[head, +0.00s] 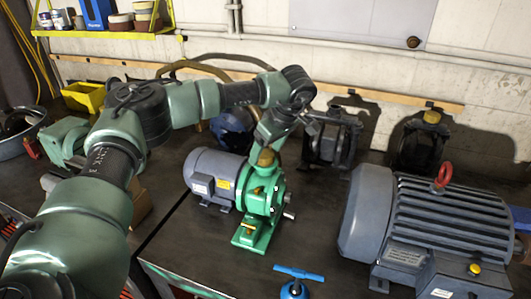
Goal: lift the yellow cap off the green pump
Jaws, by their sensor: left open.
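The green pump (258,197) stands upright on the dark bench, joined to a grey motor (212,178) on its left. The yellow cap (266,157) sits on top of the pump. My left arm reaches in from the left, and my left gripper (266,146) points down just above the cap. It is open; its fingers are small and partly merge with the cap, so I cannot tell whether they touch it. My right gripper is not in view.
A large grey motor (430,225) with a red lifting ring (443,176) fills the right. A blue-handled tool (297,275) stands in front of the pump. Dark pumps (333,140) stand behind, near the wall. A yellow bin (84,97) is at the back left.

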